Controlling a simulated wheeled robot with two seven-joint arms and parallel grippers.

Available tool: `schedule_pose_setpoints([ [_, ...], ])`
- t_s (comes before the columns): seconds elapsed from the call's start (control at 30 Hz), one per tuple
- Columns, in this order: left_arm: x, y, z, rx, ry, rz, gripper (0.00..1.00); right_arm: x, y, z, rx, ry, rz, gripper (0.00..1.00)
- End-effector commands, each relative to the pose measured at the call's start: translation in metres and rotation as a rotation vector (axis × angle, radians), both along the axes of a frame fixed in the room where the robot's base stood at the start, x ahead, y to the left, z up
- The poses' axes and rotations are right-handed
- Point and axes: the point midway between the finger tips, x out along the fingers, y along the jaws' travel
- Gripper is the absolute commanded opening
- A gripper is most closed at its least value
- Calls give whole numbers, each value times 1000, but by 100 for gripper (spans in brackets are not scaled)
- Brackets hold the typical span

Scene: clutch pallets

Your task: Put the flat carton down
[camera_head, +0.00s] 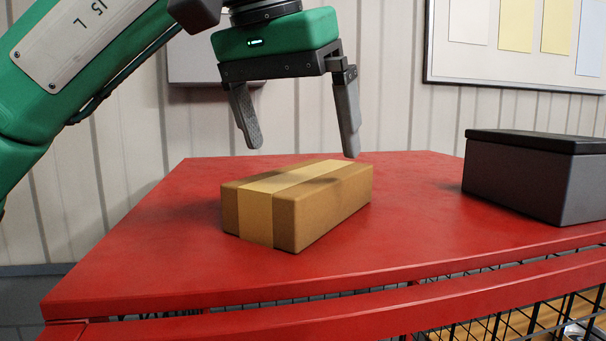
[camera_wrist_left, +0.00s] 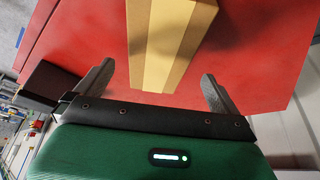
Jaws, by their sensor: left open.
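The flat carton (camera_head: 318,209) is a brown box with a paler tape band. It lies flat on the red table top (camera_head: 160,250), near the middle. My left gripper (camera_head: 300,148) is open and empty above the far part of the carton, with a gap between its fingertips and the carton. In the left wrist view the carton (camera_wrist_left: 168,45) shows ahead of the two spread fingers of the left gripper (camera_wrist_left: 158,85), and its upper end is cut off by the frame. My right gripper is not in view.
A dark grey box with a black lid (camera_head: 530,180) stands on the table at the right. A wire mesh (camera_head: 490,325) shows below the table's front edge. A ribbed wall with a framed board (camera_head: 515,45) stands behind. The table left of the carton is clear.

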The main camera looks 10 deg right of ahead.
Motion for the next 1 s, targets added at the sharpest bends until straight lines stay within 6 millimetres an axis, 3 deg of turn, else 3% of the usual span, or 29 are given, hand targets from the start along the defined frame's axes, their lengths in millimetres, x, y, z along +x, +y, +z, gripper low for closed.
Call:
schedule_pose_setpoints([
  [0.2,-12,11,39,-2,-1,1,100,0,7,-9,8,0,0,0],
  [0.33,-15,15,50,0,-1,1,100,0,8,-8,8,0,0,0],
  [1.0,-17,16,57,0,0,0,100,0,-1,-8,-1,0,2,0],
])
